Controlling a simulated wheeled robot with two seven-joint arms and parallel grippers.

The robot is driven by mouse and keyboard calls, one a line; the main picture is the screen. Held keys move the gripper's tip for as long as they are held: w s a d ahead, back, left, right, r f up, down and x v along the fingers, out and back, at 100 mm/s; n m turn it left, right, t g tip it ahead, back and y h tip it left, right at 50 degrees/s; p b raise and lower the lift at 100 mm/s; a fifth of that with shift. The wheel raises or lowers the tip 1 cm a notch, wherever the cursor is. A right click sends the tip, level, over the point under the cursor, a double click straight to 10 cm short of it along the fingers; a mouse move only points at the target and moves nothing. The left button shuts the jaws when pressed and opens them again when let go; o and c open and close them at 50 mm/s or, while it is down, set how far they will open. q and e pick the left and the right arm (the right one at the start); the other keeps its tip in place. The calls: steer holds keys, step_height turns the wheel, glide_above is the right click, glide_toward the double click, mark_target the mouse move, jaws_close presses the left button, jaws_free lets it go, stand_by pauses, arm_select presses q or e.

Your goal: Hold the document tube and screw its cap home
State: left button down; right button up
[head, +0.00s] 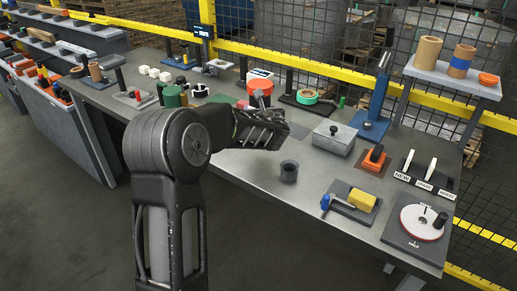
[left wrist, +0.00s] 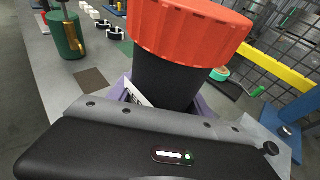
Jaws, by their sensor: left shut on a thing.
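The document tube (left wrist: 168,78) is a black cylinder, standing roughly upright in the left wrist view. Its ribbed orange-red cap (left wrist: 188,28) sits over its top end; I cannot tell how far it is screwed down. In the head view the cap (head: 260,86) shows just behind my left gripper (head: 262,128), which hides most of the tube. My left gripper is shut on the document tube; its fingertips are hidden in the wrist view. A white label and a purple-grey part (left wrist: 207,104) show beside the lower tube. My right gripper is not in view.
A blue stand (head: 376,105) rises behind. The bench's front middle is mostly clear.

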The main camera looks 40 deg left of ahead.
arm_select(q)
steer(key=shift+s+d+r, duration=0.1)
steer(key=shift+d+r, duration=0.05)
step_height(320, 180, down, 6)
steer(key=shift+f, duration=0.2)
stand_by(0.4)
step_height(320, 180, down, 3)
steer(key=shift+f+p, duration=0.2)
steer(key=shift+p, duration=0.1)
steer(key=shift+f, duration=0.2)
